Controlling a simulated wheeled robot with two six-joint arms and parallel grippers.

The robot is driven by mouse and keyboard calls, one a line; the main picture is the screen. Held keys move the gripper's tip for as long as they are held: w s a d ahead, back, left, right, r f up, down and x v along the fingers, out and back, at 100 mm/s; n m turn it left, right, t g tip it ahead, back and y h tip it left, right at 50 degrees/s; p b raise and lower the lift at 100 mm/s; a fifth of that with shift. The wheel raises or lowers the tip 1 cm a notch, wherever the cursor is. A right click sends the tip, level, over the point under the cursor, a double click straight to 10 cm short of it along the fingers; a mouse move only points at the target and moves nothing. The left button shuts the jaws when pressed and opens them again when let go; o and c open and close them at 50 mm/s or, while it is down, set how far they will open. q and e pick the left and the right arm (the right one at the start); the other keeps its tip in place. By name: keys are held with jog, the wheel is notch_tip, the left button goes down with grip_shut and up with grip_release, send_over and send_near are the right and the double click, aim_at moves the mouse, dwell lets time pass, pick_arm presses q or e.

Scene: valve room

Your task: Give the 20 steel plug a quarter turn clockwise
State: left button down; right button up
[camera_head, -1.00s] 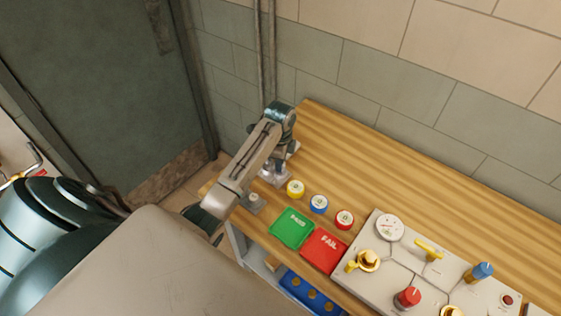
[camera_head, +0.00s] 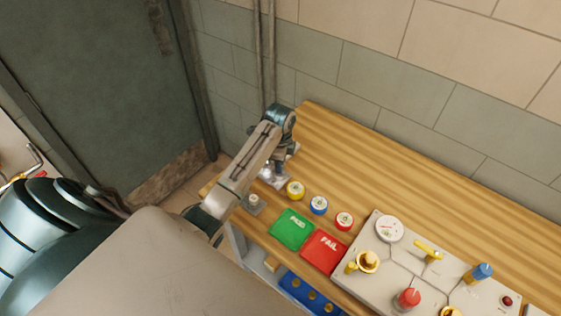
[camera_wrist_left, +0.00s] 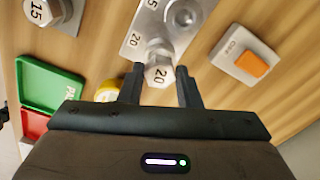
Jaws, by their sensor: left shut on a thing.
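The 20 steel plug (camera_wrist_left: 159,76) is a hex-headed plug marked 20, at the near end of a steel plate (camera_wrist_left: 146,28) also marked 20. In the left wrist view it sits between the two fingers of my left gripper (camera_wrist_left: 159,82), which is shut on it. The 20 on its head looks turned sideways. In the head view my left gripper (camera_head: 279,168) points down at the steel plate at the left end of the bench, and hides the plug. My right gripper is not in view.
A steel plug marked 15 (camera_wrist_left: 42,10) stands close by. An orange-buttoned box (camera_wrist_left: 246,60) is on the other side. Yellow (camera_head: 295,190), blue (camera_head: 319,204) and red (camera_head: 344,221) round pieces, a green PASS tray (camera_head: 281,239) and a red FAIL tray (camera_head: 314,259) lie right of it.

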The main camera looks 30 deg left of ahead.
pick_arm(q)
jog(key=shift+f, duration=0.1)
jog(key=shift+f, duration=0.45)
jog(key=shift+f, duration=0.5)
dwell(0.9)
jog(key=shift+m, duration=1.5)
jog(key=shift+f+m, duration=0.1)
jog(key=shift+m, duration=1.4)
jog(key=shift+s, duration=0.1)
